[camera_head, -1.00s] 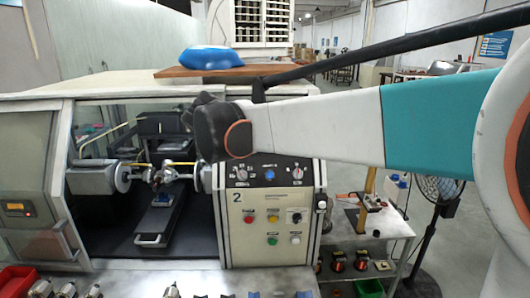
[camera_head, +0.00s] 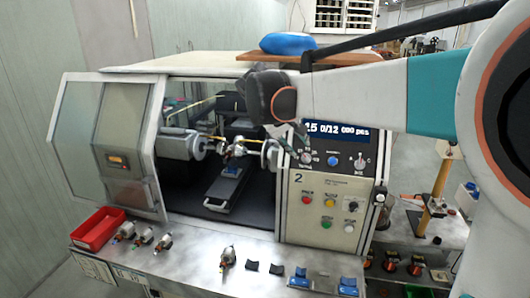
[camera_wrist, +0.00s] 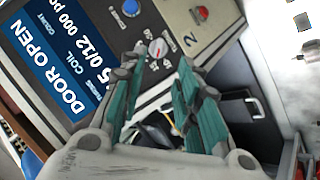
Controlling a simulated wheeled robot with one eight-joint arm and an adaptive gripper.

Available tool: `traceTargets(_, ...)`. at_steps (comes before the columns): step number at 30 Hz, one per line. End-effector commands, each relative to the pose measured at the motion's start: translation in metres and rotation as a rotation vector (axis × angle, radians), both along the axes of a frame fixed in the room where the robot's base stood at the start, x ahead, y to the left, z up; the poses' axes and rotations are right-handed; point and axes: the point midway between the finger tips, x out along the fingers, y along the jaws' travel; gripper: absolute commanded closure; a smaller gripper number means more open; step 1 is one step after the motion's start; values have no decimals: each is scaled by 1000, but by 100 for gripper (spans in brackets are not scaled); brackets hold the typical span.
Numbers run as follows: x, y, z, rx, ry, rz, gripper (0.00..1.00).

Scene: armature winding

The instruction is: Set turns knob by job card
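The control panel (camera_head: 330,205) of machine 2 carries a left dial knob (camera_head: 306,157), a blue button and a right dial knob (camera_head: 360,162). In the wrist view a pale dial knob (camera_wrist: 157,47) with a red pointer lies just beyond my fingertips; its scale is too small to read. My gripper (camera_wrist: 162,65) is open and empty, its two green-padded fingers apart on either side of the line to this knob. The display (camera_wrist: 55,55) reads "DOOR OPEN" and "COIL", with part of "5 0/12 000 pcs". I cannot identify a job card with certainty.
The machine's bay is open, with a glazed door (camera_head: 110,145) at left. The bench (camera_head: 190,265) in front holds a red bin (camera_head: 97,229), several armatures and blue blocks. White papers (camera_head: 95,268) hang on the bench front. A side table (camera_head: 420,240) stands at right.

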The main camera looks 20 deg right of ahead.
Motion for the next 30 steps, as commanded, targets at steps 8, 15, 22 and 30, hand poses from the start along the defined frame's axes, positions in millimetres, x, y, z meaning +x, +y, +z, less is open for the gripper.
traceTargets(8,20,-32,-42,-1,0,0,70)
traceTargets(15,32,-52,-69,0,1,1,70)
traceTargets(22,37,-59,-80,-2,0,2,70)
traceTargets(30,37,-59,-80,-1,0,2,72)
